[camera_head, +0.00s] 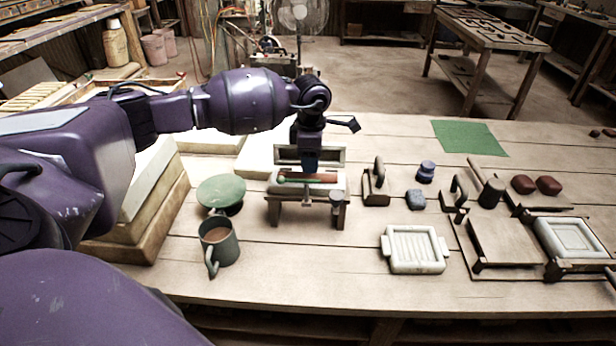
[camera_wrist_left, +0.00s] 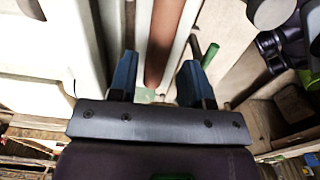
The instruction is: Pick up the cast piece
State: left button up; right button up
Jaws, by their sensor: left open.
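My left gripper (camera_head: 310,166) points down at a small wooden stand (camera_head: 336,215) in the head view, close above or at its top. A reddish-brown bar (camera_head: 322,178) lies across the stand; I cannot tell for sure that it is the cast piece. In the left wrist view the two blue fingers of the open gripper (camera_wrist_left: 157,78) stand apart. The bar (camera_wrist_left: 166,40) appears between them, with clear gaps on both sides. The gripper partly hides the stand top in the head view. My right gripper is not in view.
A green disc (camera_head: 221,190) and a grey mug (camera_head: 219,243) stand left of the stand. White slabs (camera_head: 150,180) are stacked further left. A pale ribbed tray (camera_head: 413,250), dark-handled tools (camera_head: 376,190) and a framed pale tile (camera_head: 572,238) lie right. The front middle table is clear.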

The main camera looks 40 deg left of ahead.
aim_at(308, 177)
pick_arm(q)
notch_tip(308, 177, down, 4)
jog(key=shift+f, duration=0.1)
jog(key=c, duration=0.7)
jog(key=shift+c, duration=0.2)
